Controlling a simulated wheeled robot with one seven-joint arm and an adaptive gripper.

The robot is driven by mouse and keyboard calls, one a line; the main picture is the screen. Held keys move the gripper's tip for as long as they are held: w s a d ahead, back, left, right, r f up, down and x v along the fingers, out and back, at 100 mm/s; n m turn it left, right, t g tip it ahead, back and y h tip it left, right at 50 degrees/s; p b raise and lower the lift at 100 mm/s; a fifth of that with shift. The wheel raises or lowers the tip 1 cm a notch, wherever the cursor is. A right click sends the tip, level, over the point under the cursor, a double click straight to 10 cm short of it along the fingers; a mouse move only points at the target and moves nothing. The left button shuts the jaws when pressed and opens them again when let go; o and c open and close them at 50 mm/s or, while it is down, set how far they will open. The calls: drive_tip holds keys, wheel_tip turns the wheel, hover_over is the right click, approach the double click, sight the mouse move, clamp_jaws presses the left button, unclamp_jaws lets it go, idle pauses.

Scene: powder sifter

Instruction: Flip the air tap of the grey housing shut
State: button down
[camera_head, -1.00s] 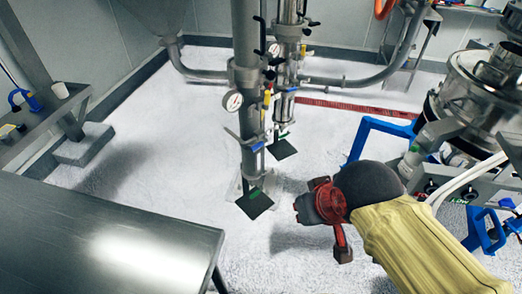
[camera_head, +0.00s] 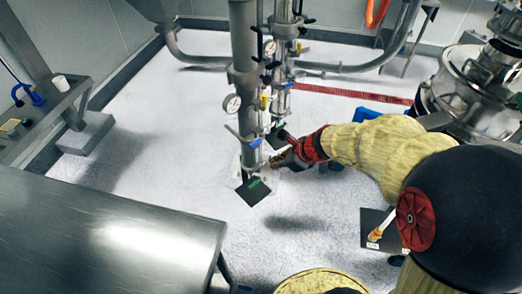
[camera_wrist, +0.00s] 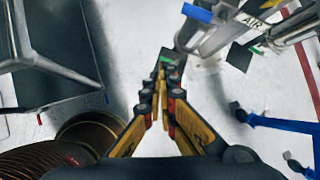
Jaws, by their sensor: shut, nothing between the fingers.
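A grey upright pipe housing (camera_head: 243,70) stands mid-scene with a round gauge on its left. A blue lever (camera_head: 253,143) sits low on it, above a dark plate. In the wrist view the blue lever (camera_wrist: 197,13) is at the top, left of a part labelled AIR (camera_wrist: 252,20). A yellow handle (camera_wrist: 270,3) is at the top edge. My gripper (camera_head: 276,163) is at the foot of the housing, right of and a little below the blue lever. In the wrist view my gripper (camera_wrist: 168,70) has its fingertips together, empty, apart from the lever. I cannot tell which handle is the air tap.
A second pipe (camera_head: 283,70) with handles stands just behind the housing. A steel table (camera_head: 110,240) fills the lower left. A steel sifter vessel (camera_head: 470,85) stands at right. Open floor lies left of the housing. Blue legs (camera_wrist: 275,123) show right of my gripper.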

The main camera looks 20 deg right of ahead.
sight(255, 143)
drive_tip(key=w+m, duration=0.1)
drive_tip(key=m, duration=0.1)
drive_tip(key=d+r+m, duration=0.1)
drive_tip(key=m, duration=0.1)
drive_tip(key=shift+w+r+t, duration=0.1)
drive_tip(key=shift+w+t, duration=0.3)
drive_tip(key=b+x, duration=0.5)
drive_tip(key=x, duration=0.5)
drive_tip(key=r, duration=0.1)
drive_tip(key=w+r, duration=0.2)
drive_tip(key=shift+a+r, duration=0.1)
drive_tip(key=shift+a, duration=0.2)
